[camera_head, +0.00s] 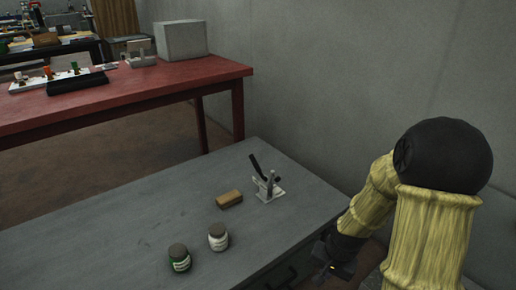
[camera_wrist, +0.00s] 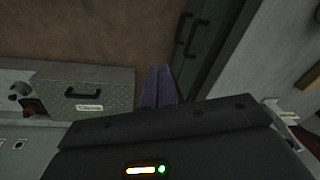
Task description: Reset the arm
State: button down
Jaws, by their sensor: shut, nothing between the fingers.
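My arm, with yellow ribbed covers and a black round joint, is folded at the right of the head view. My gripper shows in the wrist view (camera_wrist: 162,70) as two purple-grey fingers pressed together, with nothing between them. It points over the brown floor (camera_wrist: 85,30), and its fingertips touch nothing that I can see. In the head view the dark end of my arm hangs beside the right edge of the grey table, and its fingers cannot be made out there.
The grey table (camera_head: 110,235) bears two jars (camera_head: 217,237) (camera_head: 180,258), a brown block (camera_head: 229,199) and a white stand with a black handle (camera_head: 268,185). A red table (camera_head: 150,95) stands behind. The wrist view shows a dark cabinet front (camera_wrist: 205,50) and a metal case (camera_wrist: 110,95) near my gripper.

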jog(key=s+a+r+n+t+p, duration=0.1)
jog(key=s+r+n+p, duration=0.15)
jog(key=r, duration=0.45)
jog(key=s+a+r+n+p, duration=0.1)
jog(key=s+a+r+n, duration=0.2)
jog(key=r, duration=0.4)
jog(key=w+p+v, duration=0.2)
jog(key=p+v, duration=0.9)
jog(key=p, duration=0.1)
jog(key=w+r+p+v, duration=0.1)
jog(key=w+p+v, duration=0.2)
jog(key=p+v, duration=0.9)
jog(key=w+a+r+p+v, duration=0.1)
jog(key=w+p+v, duration=0.2)
jog(key=p+v, duration=0.9)
jog(key=shift+s+r+h, duration=0.2)
jog(key=shift+s+h, duration=0.2)
jog(key=shift+a, duration=0.1)
